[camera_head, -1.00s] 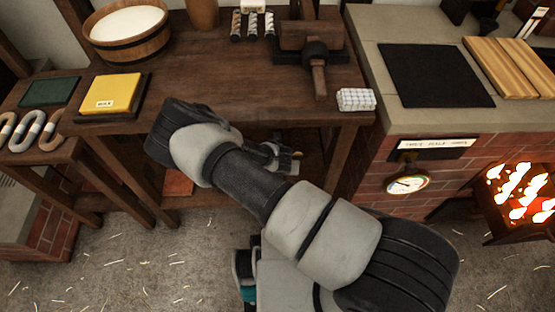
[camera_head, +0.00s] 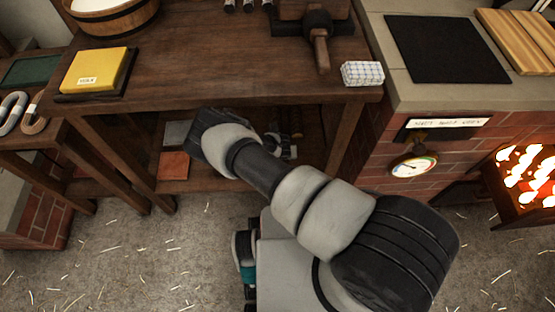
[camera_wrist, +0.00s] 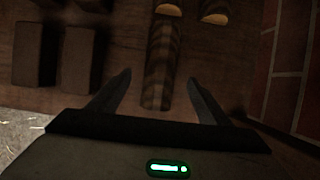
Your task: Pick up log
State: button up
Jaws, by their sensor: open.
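In the wrist view, a dark banded log (camera_wrist: 161,60) with a pale end lies on the brown wooden shelf. My gripper (camera_wrist: 160,76) is open, with one finger on each side of the log's near end and gaps between. Whether the fingertips are down at the log's height I cannot tell. A second log (camera_wrist: 214,12) with a pale end lies just to the right, cut off by the top edge. In the head view, my arm reaches under the bench and hides most of the gripper.
Dark blocks (camera_wrist: 36,52) lie left of the log. A brick wall (camera_wrist: 292,70) rises to the right. The bench top (camera_head: 215,70) is above my forearm, and its legs (camera_head: 345,140) flank the lower shelf. Glowing coals (camera_head: 525,175) are at far right.

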jog(key=b+x, duration=0.2)
jog(key=x, duration=0.3)
jog(key=shift+w, duration=0.1)
jog(key=c, duration=1.3)
